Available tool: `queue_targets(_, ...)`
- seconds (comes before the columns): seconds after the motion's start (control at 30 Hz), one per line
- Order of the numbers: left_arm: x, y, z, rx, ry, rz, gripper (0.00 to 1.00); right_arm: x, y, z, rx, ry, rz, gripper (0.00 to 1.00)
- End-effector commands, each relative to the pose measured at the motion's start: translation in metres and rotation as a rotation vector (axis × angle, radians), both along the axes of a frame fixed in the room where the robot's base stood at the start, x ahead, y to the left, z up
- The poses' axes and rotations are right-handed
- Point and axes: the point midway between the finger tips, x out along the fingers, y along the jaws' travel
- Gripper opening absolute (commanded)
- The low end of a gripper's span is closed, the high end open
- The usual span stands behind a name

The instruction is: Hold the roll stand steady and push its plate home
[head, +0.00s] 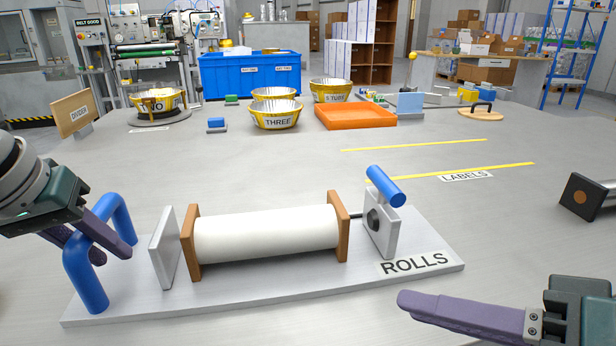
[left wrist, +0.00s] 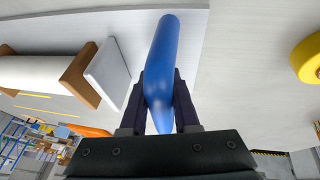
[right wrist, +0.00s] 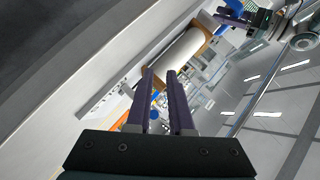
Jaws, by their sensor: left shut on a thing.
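The roll stand has a pale base labelled ROLLS (head: 290,288) and carries a white roll (head: 265,235) between two brown end pieces. A grey upright plate (head: 164,250) stands left of the roll. At the right a grey plate (head: 381,232) with a blue top handle (head: 385,186) stands apart from the roll; a dark rod shows between them. My left gripper (head: 116,250) is shut on the blue arched handle (head: 86,283) at the stand's left end; the left wrist view shows the handle (left wrist: 162,65) between its fingers.
Foil bowls (head: 276,117), an orange tray (head: 355,116) and a blue bin (head: 250,75) stand further back. A small dark-faced block (head: 583,197) is at the right edge.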

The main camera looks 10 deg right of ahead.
Motion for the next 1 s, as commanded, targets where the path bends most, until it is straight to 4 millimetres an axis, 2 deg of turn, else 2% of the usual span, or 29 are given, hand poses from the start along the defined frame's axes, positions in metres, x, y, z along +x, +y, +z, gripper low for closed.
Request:
queue_targets(0.03, -0.003, -0.002, -0.005, -0.002, 0.015, -0.004, 0.00, 0.013, -0.016, 0.008, 0.082, -0.030, -0.077, 0.13)
queue_targets(0.1, -0.004, -0.002, -0.005, -0.003, 0.015, -0.004, 0.00, 0.028, -0.039, 0.021, 0.197, -0.072, -0.184, 0.06)
queue_targets(0.2, -0.004, -0.002, -0.005, -0.003, 0.014, -0.004, 0.00, 0.042, -0.072, 0.034, 0.327, -0.116, -0.320, 0.00)
queue_targets(0.3, -0.003, -0.002, -0.005, -0.003, 0.014, -0.004, 0.00, 0.049, -0.098, 0.041, 0.414, -0.145, -0.416, 0.00)
queue_targets(0.4, -0.003, -0.002, -0.005, -0.003, 0.014, -0.004, 0.00, 0.052, -0.112, 0.044, 0.463, -0.160, -0.469, 0.00)
queue_targets(0.53, -0.003, -0.002, -0.005, -0.003, 0.014, -0.004, 0.00, 0.062, -0.115, 0.046, 0.482, -0.166, -0.487, 0.00)
queue_targets(0.63, -0.003, -0.002, -0.005, -0.003, 0.014, -0.004, 0.00, 0.076, -0.111, 0.045, 0.482, -0.166, -0.484, 0.00)
queue_targets(1.0, -0.003, -0.002, -0.005, -0.004, 0.013, -0.004, 0.00, 0.152, -0.093, 0.043, 0.482, -0.165, -0.484, 0.00)
